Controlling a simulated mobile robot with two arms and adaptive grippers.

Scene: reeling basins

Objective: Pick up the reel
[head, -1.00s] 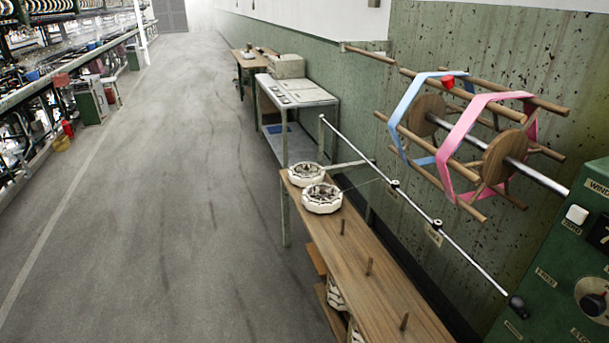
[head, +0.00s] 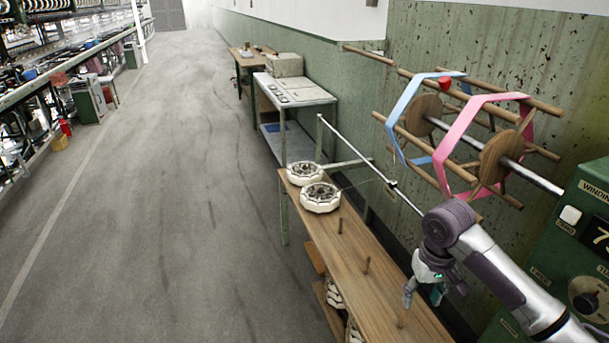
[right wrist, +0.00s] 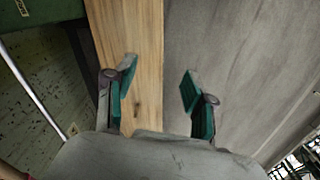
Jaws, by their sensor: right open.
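Two white, round, spoked reels sit on the wooden bench: a nearer reel (head: 320,198) and a farther reel (head: 304,174), close together at its far end. My right gripper (head: 424,292) hangs over the near end of the bench, well to the right of and nearer than both reels. It is open and empty. In the right wrist view its two teal-padded fingers (right wrist: 159,88) stand apart over bare wood, with no reel between them. My left gripper is not in view.
The wooden bench (head: 355,250) has several upright pegs. More white pieces sit on its lower shelf. A wooden frame with blue and pink bands (head: 470,120) and a metal rod (head: 350,146) stand above it; a green control box (head: 565,250) is at right. The floor left is clear.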

